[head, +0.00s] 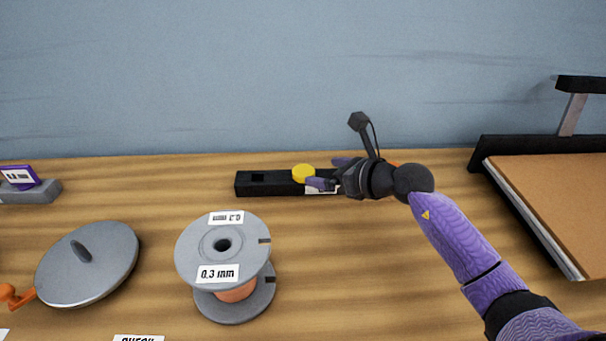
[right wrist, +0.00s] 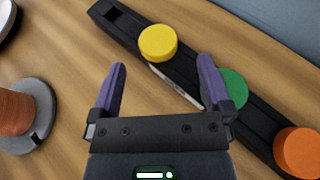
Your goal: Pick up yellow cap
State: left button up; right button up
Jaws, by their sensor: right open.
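The yellow cap (head: 303,172) sits on a long black holder (head: 245,186) near the back of the table. In the right wrist view the yellow cap (right wrist: 158,43) lies just ahead of the fingers, between their lines. My right gripper (head: 330,172) is open and empty beside the cap, coming in from the right. In the right wrist view the open right gripper (right wrist: 162,82) has a green cap (right wrist: 226,90) close to its right finger; I cannot tell if they touch. My left gripper is not in view.
An orange cap (right wrist: 297,150) sits farther along the holder. A wire spool (head: 222,252) marked 0.3 mm stands in front. A grey disc (head: 88,264) lies at left. A board in a black frame (head: 560,190) stands at right. The wall is close behind.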

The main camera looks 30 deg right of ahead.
aim_at(304, 171)
jog(key=b+x, duration=0.1)
jog(key=x, duration=0.2)
jog(key=b+x, duration=0.2)
jog(key=x, duration=0.1)
jog(key=shift+s+a+f, duration=0.15)
jog(key=shift+s+f, duration=0.05)
jog(key=shift+f, duration=0.15)
jog(key=shift+r, duration=0.2)
jog(key=shift+c, duration=0.3)
jog(key=c, duration=1.1)
jog(key=shift+c, duration=0.3)
notch_tip(304, 171, up, 9)
jog(key=p, duration=0.5)
jog(key=shift+r, duration=0.5)
